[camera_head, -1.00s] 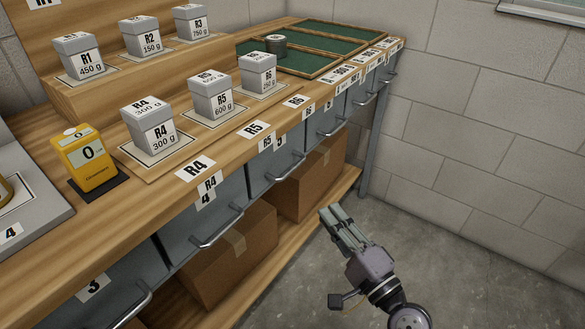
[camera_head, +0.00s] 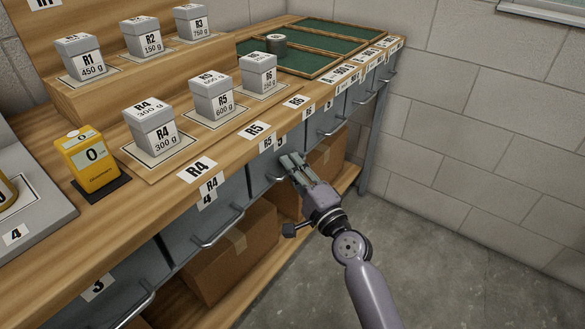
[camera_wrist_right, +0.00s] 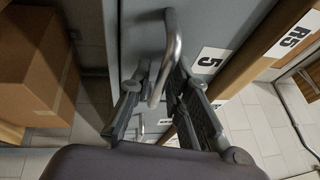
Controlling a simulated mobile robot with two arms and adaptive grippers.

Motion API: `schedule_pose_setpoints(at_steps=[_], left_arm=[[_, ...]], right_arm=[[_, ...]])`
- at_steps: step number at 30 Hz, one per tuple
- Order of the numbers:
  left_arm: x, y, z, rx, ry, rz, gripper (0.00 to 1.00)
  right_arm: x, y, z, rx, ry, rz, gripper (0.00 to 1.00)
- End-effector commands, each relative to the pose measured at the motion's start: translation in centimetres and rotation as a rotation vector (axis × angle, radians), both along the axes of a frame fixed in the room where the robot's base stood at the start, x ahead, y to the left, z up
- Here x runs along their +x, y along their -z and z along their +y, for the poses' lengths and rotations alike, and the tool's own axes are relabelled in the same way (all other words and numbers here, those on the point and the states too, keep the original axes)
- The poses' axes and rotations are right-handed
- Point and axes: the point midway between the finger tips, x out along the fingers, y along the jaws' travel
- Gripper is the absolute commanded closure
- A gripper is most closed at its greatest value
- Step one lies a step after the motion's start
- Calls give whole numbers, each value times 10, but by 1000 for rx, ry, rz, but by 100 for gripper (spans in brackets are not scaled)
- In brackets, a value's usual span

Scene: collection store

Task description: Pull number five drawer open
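The number five drawer (camera_head: 260,172) is a grey front under the bench edge, below the R5 label. It looks shut, level with the drawers beside it. Its metal bar handle (camera_wrist_right: 172,42) and its "5" label (camera_wrist_right: 208,61) show in the right wrist view. My right gripper (camera_head: 291,161) is at the handle and hides most of it in the head view. In the right wrist view the fingers are apart, with the handle bar between them; I cannot tell whether either touches it. My left gripper is not in view.
The number four drawer (camera_head: 190,228) with its own handle is to the left, and other drawers continue right. Cardboard boxes (camera_head: 235,255) stand on the low shelf. Labelled weights (camera_head: 211,97) and a yellow device (camera_head: 88,160) stand on the bench. Floor at right is clear.

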Motion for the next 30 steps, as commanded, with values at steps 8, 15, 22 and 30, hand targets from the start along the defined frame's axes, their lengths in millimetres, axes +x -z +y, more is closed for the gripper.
schedule_pose_setpoints(at_steps=[8, 15, 22, 30], left_arm=[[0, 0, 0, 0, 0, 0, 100], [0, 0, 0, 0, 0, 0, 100], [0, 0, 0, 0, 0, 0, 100], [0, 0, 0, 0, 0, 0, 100]], right_arm=[[0, 0, 0, 0, 0, 0, 89], [0, 0, 0, 0, 0, 0, 100], [0, 0, 0, -1, 0, 1, 100], [0, 1, 0, 0, 0, 1, 100]])
